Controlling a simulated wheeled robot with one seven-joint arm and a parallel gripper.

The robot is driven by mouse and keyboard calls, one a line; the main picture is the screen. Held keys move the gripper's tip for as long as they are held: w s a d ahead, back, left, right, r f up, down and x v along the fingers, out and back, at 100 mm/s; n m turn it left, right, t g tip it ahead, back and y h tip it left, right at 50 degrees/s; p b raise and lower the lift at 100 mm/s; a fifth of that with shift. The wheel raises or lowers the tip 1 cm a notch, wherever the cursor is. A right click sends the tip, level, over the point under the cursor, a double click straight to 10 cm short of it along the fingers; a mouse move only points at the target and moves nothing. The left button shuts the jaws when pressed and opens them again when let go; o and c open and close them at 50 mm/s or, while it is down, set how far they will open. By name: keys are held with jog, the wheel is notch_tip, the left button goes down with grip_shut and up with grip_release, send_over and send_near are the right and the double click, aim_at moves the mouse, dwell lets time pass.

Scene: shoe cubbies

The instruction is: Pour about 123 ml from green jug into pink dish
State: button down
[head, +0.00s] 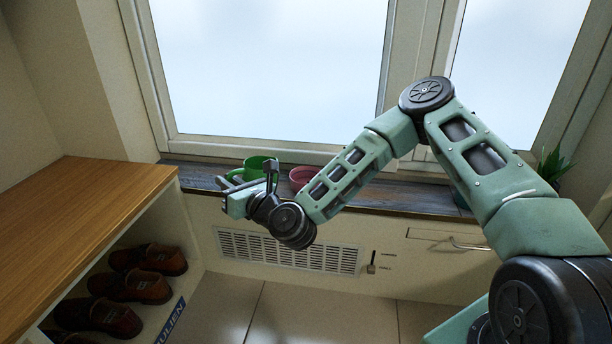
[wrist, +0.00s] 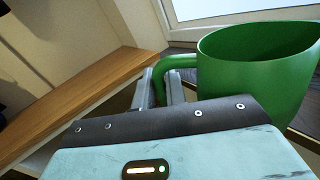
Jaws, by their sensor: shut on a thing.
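The green jug (head: 259,165) is at the window sill in the head view, partly hidden behind my gripper (head: 234,184). In the wrist view the jug (wrist: 256,72) fills the right side, upright or nearly so, with its handle to the left. My gripper (wrist: 160,88) is shut on the jug's handle. The liquid inside the jug cannot be seen. The pink dish (head: 301,176) is on the sill to the right of the jug in the head view, partly hidden by my forearm. I cannot tell whether the jug touches the sill.
The dark sill (head: 405,197) runs below the windows. A potted plant (head: 551,168) is at its right end. A wooden-topped shoe cubby (head: 85,205) with several brown shoes (head: 146,286) stands at the left. A white vent grille (head: 287,252) is below the sill.

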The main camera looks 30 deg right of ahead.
aim_at(237, 172)
jog(key=d+r+m, duration=0.2)
jog(key=shift+w+r+m+t, duration=0.15)
jog(key=shift+w+m+t, duration=0.05)
jog(key=shift+m+t, duration=0.1)
jog(key=shift+w+d+r+m+b, duration=0.1)
jog(key=shift+d+r+m+b, duration=0.2)
jog(key=shift+d+m, duration=0.25)
jog(key=shift+w+d+r+m+b, duration=0.1)
jog(key=shift+d+r+m+b, duration=0.25)
jog(key=shift+m, duration=0.2)
jog(key=d+m, duration=0.1)
jog(key=d+r+m+t+b, duration=0.1)
jog(key=d+m, duration=0.1)
jog(key=d+r+m, duration=0.1)
jog(key=m, duration=0.1)
jog(key=shift+w+d+h, duration=0.2)
jog(key=shift+w+h, duration=0.15)
jog(key=shift+h, duration=0.05)
jog(key=shift+d+m+t, duration=0.25)
jog(key=shift+m+t, duration=0.05)
jog(key=shift+m, duration=0.3)
jog(key=shift+d+r+m, duration=0.15)
jog(key=shift+d+m, duration=0.05)
jog(key=shift+m, duration=0.1)
jog(key=shift+w+d+r+m, duration=0.1)
jog(key=shift+d+r+m, duration=0.1)
jog(key=shift+m, duration=0.1)
